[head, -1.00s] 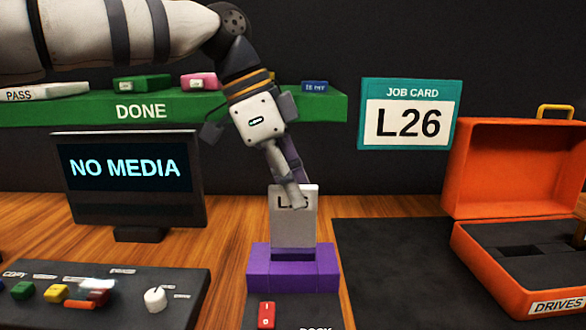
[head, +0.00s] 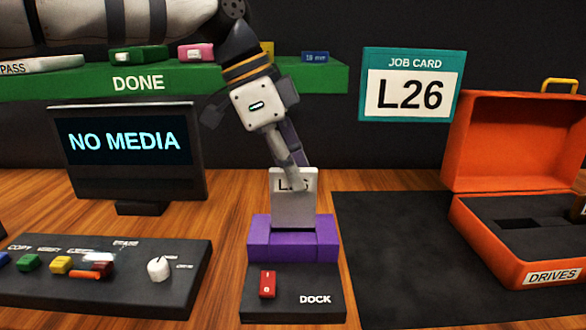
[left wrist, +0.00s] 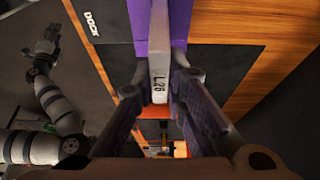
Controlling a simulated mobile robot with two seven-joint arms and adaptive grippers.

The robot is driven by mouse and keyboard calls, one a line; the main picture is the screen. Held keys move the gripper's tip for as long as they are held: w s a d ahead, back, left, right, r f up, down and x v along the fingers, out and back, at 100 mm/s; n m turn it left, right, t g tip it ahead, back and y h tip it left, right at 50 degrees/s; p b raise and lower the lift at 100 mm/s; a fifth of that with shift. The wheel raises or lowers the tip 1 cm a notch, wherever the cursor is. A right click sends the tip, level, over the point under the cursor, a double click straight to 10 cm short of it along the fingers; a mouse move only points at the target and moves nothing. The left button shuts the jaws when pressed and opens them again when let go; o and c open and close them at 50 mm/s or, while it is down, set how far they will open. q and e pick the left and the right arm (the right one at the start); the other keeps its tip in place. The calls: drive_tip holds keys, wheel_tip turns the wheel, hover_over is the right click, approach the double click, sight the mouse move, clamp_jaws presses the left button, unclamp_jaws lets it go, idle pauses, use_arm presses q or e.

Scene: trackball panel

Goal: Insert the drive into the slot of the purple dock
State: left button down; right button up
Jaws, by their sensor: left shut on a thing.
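The drive (head: 293,207) is a light grey upright block with a partly covered label that starts with L. Its lower end meets the top of the purple dock (head: 265,240); I cannot tell how deep it sits in the slot, which it hides. My left gripper (head: 295,184) is shut on the upper part of the drive. In the left wrist view the drive's end (left wrist: 159,85) reads L26 between the two fingers (left wrist: 155,98), with the purple dock (left wrist: 180,20) beyond it. My right gripper does not show in the head view.
The dock's black base has a red switch (head: 267,284). The monitor (head: 125,150) reads NO MEDIA. A button panel (head: 120,285) is at left, an open orange case (head: 510,150) at right. The job card (head: 410,98) reads L26. A green DONE shelf (head: 200,82) spans the back. A dark mat (head: 390,240) is clear.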

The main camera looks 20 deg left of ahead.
sight(306, 225)
use_arm(q)
drive_tip(key=shift+f, duration=2.55)
idle(1.1)
drive_tip(key=c, duration=1.6)
unclamp_jaws()
drive_tip(key=shift+o, duration=0.2)
drive_tip(key=shift+r, duration=5.5)
